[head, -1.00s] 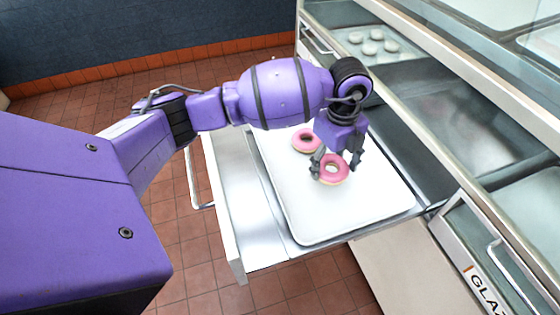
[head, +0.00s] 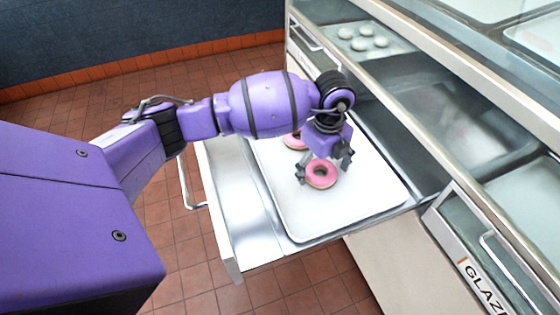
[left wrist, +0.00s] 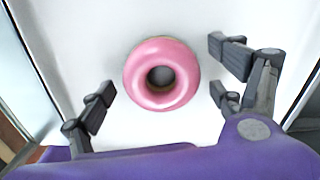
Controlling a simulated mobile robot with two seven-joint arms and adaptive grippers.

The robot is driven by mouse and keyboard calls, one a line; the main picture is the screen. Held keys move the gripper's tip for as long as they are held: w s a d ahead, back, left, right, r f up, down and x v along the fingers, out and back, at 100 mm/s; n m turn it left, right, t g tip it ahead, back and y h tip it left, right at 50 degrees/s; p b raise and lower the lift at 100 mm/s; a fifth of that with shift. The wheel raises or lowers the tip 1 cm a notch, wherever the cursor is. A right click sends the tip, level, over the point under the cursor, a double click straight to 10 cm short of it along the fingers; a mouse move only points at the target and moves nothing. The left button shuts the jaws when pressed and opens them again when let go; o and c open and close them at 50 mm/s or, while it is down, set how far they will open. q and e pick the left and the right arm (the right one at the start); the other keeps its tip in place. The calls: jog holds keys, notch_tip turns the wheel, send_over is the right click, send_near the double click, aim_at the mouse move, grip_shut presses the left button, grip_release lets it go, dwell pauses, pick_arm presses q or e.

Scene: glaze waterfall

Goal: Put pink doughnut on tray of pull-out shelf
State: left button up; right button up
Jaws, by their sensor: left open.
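A pink doughnut (head: 321,174) lies flat on the white tray (head: 310,217) of the pulled-out shelf. A second pink doughnut (head: 293,141) lies farther back on the same tray, partly hidden by my arm. My left gripper (head: 323,170) is open just above the nearer doughnut. In the left wrist view, that doughnut (left wrist: 162,75) lies apart from the fingers, ahead of and between them, with white tray around it. My right gripper is not in view.
The pull-out shelf (head: 240,215) juts from the cabinet, with a handle (head: 186,185) on its left side. Another shelf with several pale dough rounds (head: 368,42) stands at the back. A lower drawer handle (head: 508,258) is at the right. The front tray area is bare.

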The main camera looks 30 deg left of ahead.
pick_arm(q)
jog(key=shift+w+r, duration=0.1)
jog(key=shift+r, duration=0.05)
notch_tip(320, 180, up, 12)
dwell(0.5)
dwell(0.3)
